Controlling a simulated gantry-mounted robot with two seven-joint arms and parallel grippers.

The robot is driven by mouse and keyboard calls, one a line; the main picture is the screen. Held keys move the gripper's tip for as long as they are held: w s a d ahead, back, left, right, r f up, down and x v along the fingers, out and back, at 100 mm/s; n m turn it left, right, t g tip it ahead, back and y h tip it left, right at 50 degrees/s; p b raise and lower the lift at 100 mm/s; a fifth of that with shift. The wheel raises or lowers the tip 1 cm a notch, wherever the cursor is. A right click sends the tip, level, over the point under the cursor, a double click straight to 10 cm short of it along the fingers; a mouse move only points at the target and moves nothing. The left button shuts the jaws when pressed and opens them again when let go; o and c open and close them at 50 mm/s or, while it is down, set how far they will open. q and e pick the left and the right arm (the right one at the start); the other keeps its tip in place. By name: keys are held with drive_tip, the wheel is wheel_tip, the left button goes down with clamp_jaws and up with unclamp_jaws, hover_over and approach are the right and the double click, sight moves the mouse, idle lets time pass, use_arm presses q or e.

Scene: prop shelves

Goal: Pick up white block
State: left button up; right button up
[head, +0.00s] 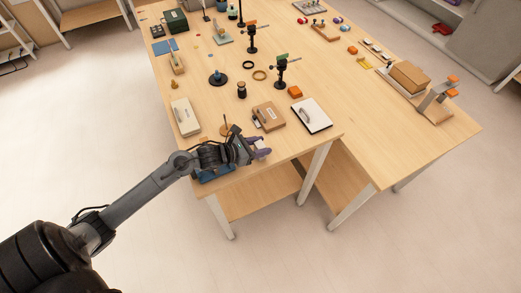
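No object is plainly a lone white block. A cream-white flat box (185,117) lies at the left edge of the near table, with a small dark mark on top. A white board with dark edges and a handle (311,115) lies near the right front. My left gripper (266,146), with purple fingers, is over the front edge of the table, between and nearer than these two. Its fingers look apart, with nothing visible between them. My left wrist hides part of the tabletop. My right gripper is not in view.
A brown box (268,116) sits just beyond my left gripper. A blue item (215,174) shows partly under my wrist. The right table's near half (385,140) is mostly clear.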

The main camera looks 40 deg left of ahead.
use_arm(q)
drive_tip(key=c, duration=0.6)
drive_tip(key=shift+r, duration=0.1)
